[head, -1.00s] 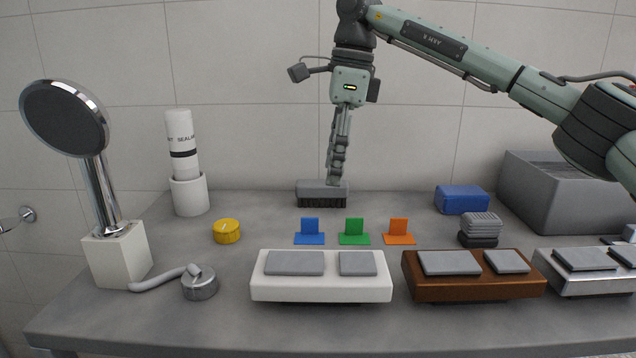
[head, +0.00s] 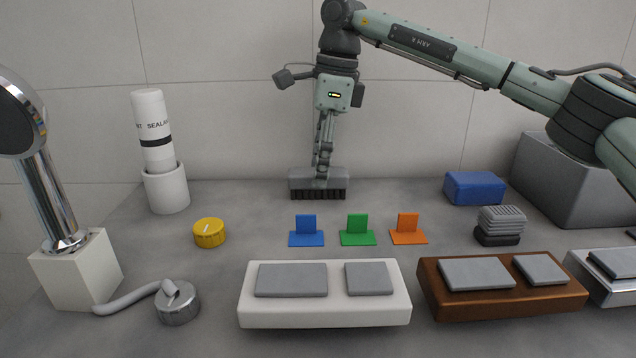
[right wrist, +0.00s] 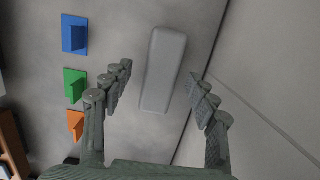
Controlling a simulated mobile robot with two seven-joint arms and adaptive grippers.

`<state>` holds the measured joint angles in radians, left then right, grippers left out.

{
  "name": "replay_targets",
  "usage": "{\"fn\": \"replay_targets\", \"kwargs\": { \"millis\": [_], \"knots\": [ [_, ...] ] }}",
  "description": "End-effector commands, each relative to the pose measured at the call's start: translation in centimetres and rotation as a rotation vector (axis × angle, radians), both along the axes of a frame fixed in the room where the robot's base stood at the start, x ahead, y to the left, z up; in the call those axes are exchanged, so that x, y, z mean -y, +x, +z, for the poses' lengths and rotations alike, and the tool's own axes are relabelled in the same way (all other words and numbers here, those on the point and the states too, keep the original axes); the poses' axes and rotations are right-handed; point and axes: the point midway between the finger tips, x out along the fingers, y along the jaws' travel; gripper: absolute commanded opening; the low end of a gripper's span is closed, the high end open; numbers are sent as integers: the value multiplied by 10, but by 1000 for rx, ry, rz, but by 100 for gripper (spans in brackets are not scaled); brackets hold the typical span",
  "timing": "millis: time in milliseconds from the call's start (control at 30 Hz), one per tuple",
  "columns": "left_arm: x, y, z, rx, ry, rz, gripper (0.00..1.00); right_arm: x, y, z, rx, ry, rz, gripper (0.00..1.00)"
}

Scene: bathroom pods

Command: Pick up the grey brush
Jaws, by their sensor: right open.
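The grey brush (head: 318,181) lies on the counter near the back wall, grey block up and black bristles down. My right gripper (head: 322,166) points straight down over it in the head view, fingers at the brush's upper part. In the right wrist view the gripper (right wrist: 164,84) is open, with one finger on each side of the brush's long grey back (right wrist: 163,70). A gap shows on both sides, so nothing is gripped. My left gripper is not in view.
Blue, green and orange tabs (head: 357,230) stand in front of the brush. A blue block (head: 473,188) and a stacked grey-and-black piece (head: 500,226) are to the right. A white sealant tube (head: 153,130) stands left. The wall is close behind.

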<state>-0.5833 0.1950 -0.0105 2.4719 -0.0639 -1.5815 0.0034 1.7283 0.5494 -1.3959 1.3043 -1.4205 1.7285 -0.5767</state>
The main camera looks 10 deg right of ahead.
Motion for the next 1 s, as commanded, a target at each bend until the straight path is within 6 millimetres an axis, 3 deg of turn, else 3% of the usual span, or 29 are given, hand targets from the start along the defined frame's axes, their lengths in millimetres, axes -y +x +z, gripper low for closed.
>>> {"fn": "replay_targets", "kwargs": {
  "millis": [100, 367, 800, 1000],
  "knots": [
    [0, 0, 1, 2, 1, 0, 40, -2, 0, -17, -2, -1, 0, 59],
    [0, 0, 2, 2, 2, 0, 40, -3, 1, -20, 1, 1, -1, 57],
    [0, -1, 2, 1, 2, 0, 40, -3, 1, -20, 1, 1, -1, 3],
    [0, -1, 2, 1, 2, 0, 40, -3, 1, -19, 1, 1, -1, 3]
  ]
}}
